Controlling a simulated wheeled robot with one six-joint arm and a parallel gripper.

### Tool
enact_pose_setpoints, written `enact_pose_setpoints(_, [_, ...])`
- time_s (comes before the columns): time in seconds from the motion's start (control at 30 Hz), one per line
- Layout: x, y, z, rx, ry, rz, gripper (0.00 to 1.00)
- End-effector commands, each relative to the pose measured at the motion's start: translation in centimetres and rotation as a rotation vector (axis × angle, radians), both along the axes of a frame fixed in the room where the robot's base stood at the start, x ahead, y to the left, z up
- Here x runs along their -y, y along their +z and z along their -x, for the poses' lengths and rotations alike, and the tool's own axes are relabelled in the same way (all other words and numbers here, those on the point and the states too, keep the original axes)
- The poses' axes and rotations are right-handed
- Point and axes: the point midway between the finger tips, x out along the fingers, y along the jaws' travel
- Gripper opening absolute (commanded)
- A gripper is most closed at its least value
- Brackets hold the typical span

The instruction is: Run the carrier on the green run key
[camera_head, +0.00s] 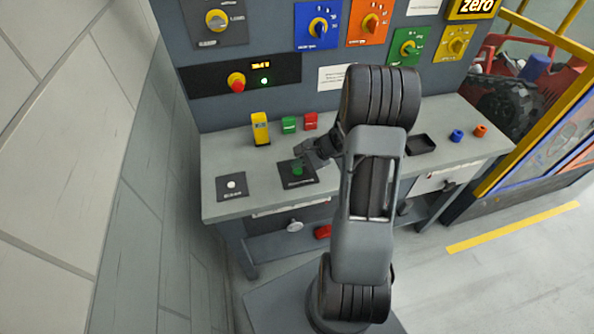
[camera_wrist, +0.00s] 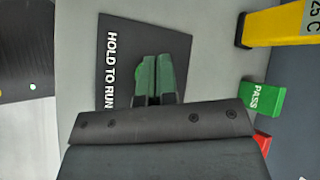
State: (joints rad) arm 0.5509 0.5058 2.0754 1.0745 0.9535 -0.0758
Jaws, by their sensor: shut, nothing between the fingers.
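The green run key (camera_head: 297,169) stands on a dark plate (camera_head: 288,180) on the grey bench. In the wrist view the green key (camera_wrist: 157,75) shows beside the words HOLD TO RUN on its dark plate (camera_wrist: 118,50).
A yellow block (camera_head: 260,128), a green block (camera_head: 289,124) and a red block (camera_head: 311,121) stand behind the key. A plate with a white button (camera_head: 231,186) lies left. A panel (camera_head: 240,76) has a red knob and a lit green lamp. Rotary switches line the wall.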

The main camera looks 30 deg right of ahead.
Motion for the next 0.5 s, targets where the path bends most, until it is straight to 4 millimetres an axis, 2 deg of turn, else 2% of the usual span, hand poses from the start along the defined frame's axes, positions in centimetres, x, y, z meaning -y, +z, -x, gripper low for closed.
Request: enact_pose_setpoints(0.5, [0.0,-0.54,0.02,0.0,0.0,0.0,0.0])
